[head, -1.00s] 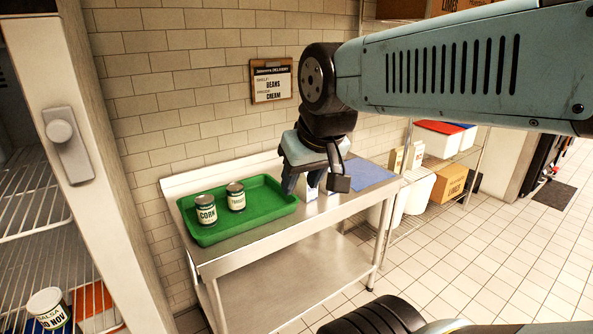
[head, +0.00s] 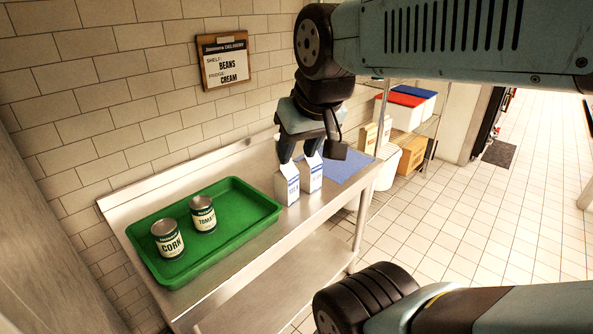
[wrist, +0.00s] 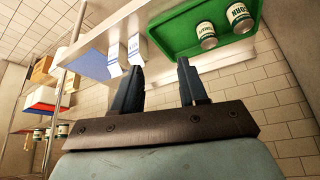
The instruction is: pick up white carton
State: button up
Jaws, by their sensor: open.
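Two white cartons with blue markings stand upright side by side on the steel table, right of the green tray. The left carton (head: 287,187) and the right carton (head: 312,176) both show in the head view. In the wrist view, one carton (wrist: 115,58) and the other (wrist: 136,50) lie left of the space between my fingers. My gripper (head: 298,156) is open and empty. In the head view its fingertips overlap the carton tops; I cannot tell whether they touch. In the wrist view the fingers (wrist: 158,72) have nothing between them.
The green tray (head: 238,238) holds a corn can (head: 168,240) and a tomato can (head: 203,215). A blue mat (head: 345,165) lies right of the cartons. A wall with a clipboard (head: 226,60) stands behind the steel table (head: 225,268). A rack with bins is at right.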

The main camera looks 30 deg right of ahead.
jog(key=shift+o, duration=1.4)
jog(key=shift+a+f, duration=0.1)
jog(key=shift+f, duration=0.05)
jog(key=o, duration=0.6)
jog(key=f+m+g, duration=0.1)
jog(key=w+f+m+g+y, duration=0.1)
jog(key=f, duration=0.1)
jog(key=w+f+m+g+y, duration=0.1)
jog(key=shift+w+f, duration=0.15)
jog(key=shift+f, duration=0.25)
jog(key=shift+o, duration=0.6)
jog(key=w+f+m+y, duration=0.1)
jog(key=w+f+m+g+y, duration=0.1)
jog(key=f, duration=0.1)
jog(key=w+f+m+y, duration=0.1)
jog(key=y, duration=0.1)
jog(key=shift+w+a+f+m+g, duration=0.15)
jog(key=shift+w+a+m+g, duration=0.15)
jog(key=shift+a+m+g, duration=0.1)
jog(key=m+t+h, duration=0.1)
jog(key=m+t, duration=1.6)
jog(key=m, duration=0.9)
send_near(317, 170)
jog(key=x, duration=0.7)
jog(key=shift+w+f, duration=0.1)
jog(key=shift+x, duration=2.85)
